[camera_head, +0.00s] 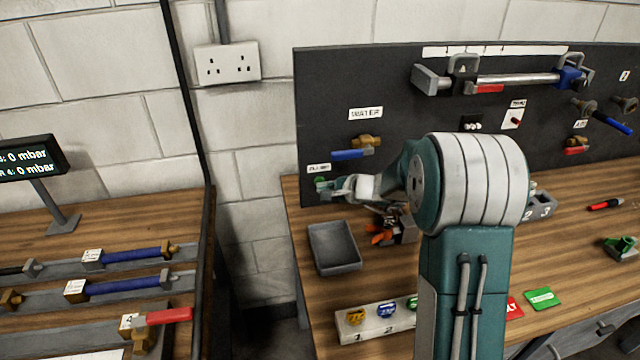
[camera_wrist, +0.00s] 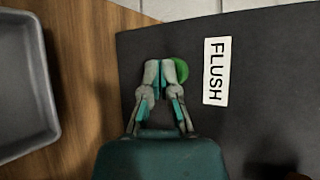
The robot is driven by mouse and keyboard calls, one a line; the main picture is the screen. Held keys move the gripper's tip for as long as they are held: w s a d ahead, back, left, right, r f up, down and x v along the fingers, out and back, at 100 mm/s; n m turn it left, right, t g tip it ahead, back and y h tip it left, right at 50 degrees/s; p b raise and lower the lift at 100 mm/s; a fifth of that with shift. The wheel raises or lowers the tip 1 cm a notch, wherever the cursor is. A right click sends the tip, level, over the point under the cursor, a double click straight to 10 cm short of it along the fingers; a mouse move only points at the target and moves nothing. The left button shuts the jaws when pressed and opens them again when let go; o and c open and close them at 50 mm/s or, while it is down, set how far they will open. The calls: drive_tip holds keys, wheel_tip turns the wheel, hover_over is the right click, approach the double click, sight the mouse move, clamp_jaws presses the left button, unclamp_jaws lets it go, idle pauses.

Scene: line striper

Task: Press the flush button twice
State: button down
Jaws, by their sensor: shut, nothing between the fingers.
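The flush button is a round green button (camera_wrist: 181,70) on the dark panel, beside a white label reading FLUSH (camera_wrist: 216,71) in the wrist view. My gripper (camera_wrist: 163,66) is shut and empty, with its fingertips over the left part of the button; the rest of the button shows at their right. Whether the fingertips touch it or are just in front, I cannot tell. In the head view my gripper (camera_head: 335,188) reaches left to the panel's lower left corner, where the green button (camera_head: 320,182) shows in part under its small label.
A grey tray (camera_head: 334,248) lies on the bench just below my gripper. A blue-handled WATER valve (camera_head: 352,153) is on the panel above it. Orange-handled items (camera_head: 382,236) lie near the tray. A numbered white block (camera_head: 378,322) stands at the bench front.

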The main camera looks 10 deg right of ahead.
drive_tip(key=shift+w, duration=0.2)
drive_tip(key=shift+s, duration=0.1)
idle(0.4)
drive_tip(key=shift+s, duration=0.8)
drive_tip(key=shift+s, duration=2.5)
